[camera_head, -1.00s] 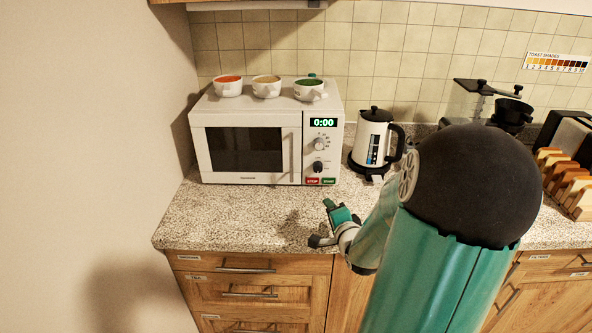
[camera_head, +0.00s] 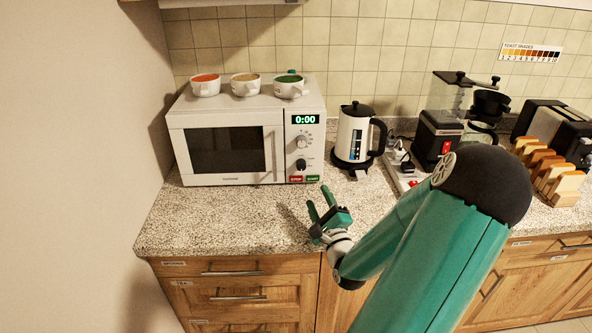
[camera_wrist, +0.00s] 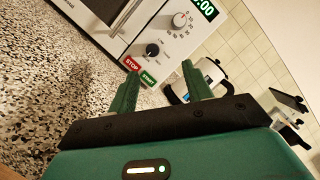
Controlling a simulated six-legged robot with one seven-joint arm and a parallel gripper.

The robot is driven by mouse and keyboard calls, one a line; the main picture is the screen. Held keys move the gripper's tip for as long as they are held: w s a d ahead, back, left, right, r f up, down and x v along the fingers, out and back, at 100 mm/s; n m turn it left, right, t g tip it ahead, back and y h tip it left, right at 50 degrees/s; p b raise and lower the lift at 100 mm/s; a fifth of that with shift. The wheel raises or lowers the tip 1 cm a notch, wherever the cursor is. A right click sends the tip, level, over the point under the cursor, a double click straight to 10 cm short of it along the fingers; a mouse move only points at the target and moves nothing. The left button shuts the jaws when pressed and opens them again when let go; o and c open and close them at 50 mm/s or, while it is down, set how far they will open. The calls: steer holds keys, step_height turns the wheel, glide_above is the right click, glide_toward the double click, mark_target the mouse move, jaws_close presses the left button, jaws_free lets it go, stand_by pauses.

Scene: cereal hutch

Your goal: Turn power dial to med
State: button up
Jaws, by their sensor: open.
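The white microwave (camera_head: 228,112) stands at the back left of the counter, its display reading 0:00. Its lower black dial (camera_head: 301,165) sits on the control panel above the red STOP and green START buttons. The upper dial (camera_head: 302,142), pale with numbers around it, is above it. In the wrist view the black dial (camera_wrist: 152,50) and the pale dial (camera_wrist: 180,19) show tilted, beyond the fingers. My gripper (camera_head: 320,202) is open and empty over the counter, in front of and below the panel. It also shows in the wrist view (camera_wrist: 160,82). The dial's labels are too small to read.
The counter (camera_head: 220,215) before the microwave is clear.

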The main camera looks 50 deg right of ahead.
mark_target(301, 167)
steer(key=x, duration=0.4)
steer(key=f+x, duration=0.1)
steer(key=x, duration=0.3)
steer(key=f+x, duration=0.1)
steer(key=x, duration=0.4)
steer(key=shift+w+d+f, duration=0.2)
steer(key=shift+w+f, duration=0.05)
steer(key=shift+w+d+r, duration=0.15)
steer(key=shift+w+d, duration=0.2)
steer(key=shift+w, duration=0.1)
steer(key=c, duration=1)
